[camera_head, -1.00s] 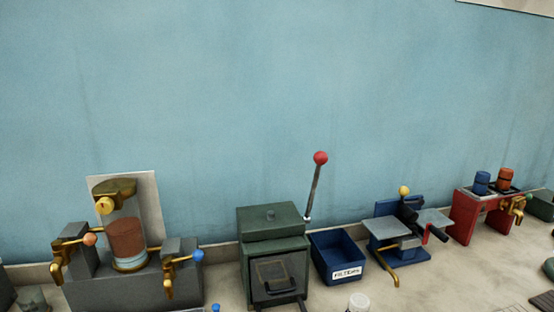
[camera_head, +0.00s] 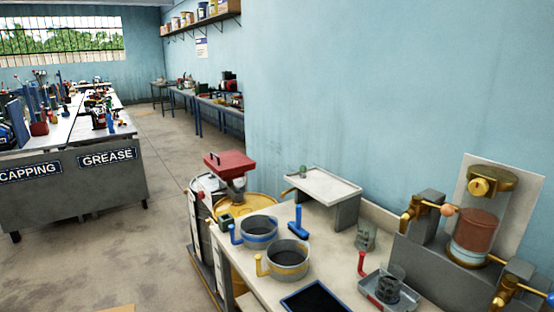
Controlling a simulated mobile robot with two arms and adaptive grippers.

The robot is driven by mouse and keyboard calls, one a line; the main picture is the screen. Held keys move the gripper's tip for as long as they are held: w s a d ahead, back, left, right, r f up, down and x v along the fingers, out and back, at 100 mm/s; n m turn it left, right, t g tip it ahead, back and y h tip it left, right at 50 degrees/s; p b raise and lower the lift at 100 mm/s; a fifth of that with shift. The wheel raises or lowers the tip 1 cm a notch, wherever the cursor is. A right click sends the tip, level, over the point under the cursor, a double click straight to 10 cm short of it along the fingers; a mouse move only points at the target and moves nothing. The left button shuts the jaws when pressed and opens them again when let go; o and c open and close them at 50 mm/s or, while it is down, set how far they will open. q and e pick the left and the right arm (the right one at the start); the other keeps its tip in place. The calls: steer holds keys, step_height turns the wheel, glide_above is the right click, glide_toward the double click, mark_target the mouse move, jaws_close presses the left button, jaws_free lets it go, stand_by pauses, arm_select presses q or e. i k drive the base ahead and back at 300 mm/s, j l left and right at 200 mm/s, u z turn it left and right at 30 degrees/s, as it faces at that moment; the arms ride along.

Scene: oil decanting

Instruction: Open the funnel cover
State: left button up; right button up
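A red square lid (camera_head: 229,164) sits at the middle left, and it looks like the funnel cover. Under it is a grey metal part (camera_head: 232,187) that looks like the funnel; how the two join is too small to tell. They are above a yellow drum (camera_head: 262,208) at the far left end of the workbench. The lid looks roughly level and closed. Neither of my grippers is in view.
The workbench (camera_head: 338,243) holds two grey pots (camera_head: 257,231) with handles, a blue brush-like tool (camera_head: 298,222), a white-topped stand (camera_head: 325,184), a black tray (camera_head: 317,299) and a brass-fitted glass cylinder (camera_head: 476,230). Free floor (camera_head: 95,245) lies left of the drum.

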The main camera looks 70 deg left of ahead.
mark_target(227, 160)
steer(key=u, duration=2.6)
steer(key=i+j+z, duration=0.1)
steer(key=z, duration=0.75)
steer(key=i+j+z, duration=0.45)
steer(key=j, duration=0.15)
steer(key=j+z, duration=0.2)
steer(key=j, duration=0.15)
steer(key=i+j+z, duration=0.2)
steer(key=j, duration=0.15)
steer(key=k, duration=0.05)
